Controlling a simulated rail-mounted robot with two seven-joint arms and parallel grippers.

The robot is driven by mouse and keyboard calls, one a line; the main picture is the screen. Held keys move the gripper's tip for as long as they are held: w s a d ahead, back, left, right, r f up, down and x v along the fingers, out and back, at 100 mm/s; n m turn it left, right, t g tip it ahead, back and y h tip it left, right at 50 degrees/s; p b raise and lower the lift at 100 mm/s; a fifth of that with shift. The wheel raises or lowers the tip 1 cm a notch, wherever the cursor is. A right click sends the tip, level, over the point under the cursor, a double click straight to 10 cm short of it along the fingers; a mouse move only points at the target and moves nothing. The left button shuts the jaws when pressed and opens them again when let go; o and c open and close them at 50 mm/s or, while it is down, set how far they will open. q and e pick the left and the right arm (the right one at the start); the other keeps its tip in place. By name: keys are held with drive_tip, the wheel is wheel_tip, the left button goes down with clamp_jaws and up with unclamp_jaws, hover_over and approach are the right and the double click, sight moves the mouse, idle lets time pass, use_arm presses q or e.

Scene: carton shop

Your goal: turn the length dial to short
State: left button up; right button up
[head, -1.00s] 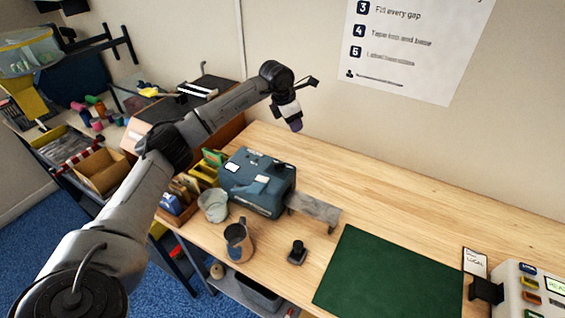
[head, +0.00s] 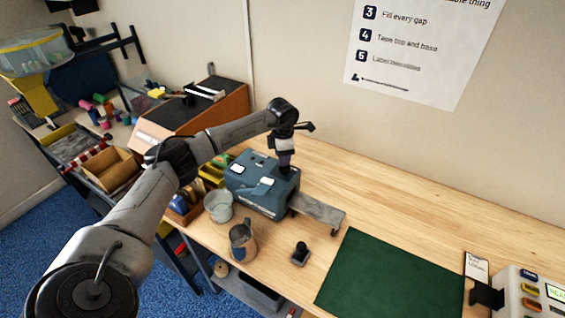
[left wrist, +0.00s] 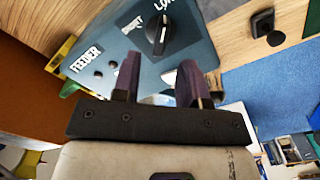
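The teal feeder machine (head: 262,205) stands on the bench with a metal chute on its right. In the left wrist view its panel (left wrist: 100,50) carries the word FEEDER and a black round dial (left wrist: 157,33) with a white pointer line. The line appears to point toward the label starting "LO"; a partly readable label ending "RT" is left of the dial. My left gripper (head: 285,167) is over the machine's top, pointing down. Its two purple fingers (left wrist: 158,75) are apart and empty, with the dial beyond the gap between their tips. My right gripper is out of view.
The back of the bench is clear.

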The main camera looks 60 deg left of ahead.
sight(284, 168)
use_arm(q)
drive_tip(key=shift+f+p, duration=0.3)
drive_tip(key=shift+f, duration=1.75)
clamp_jaws()
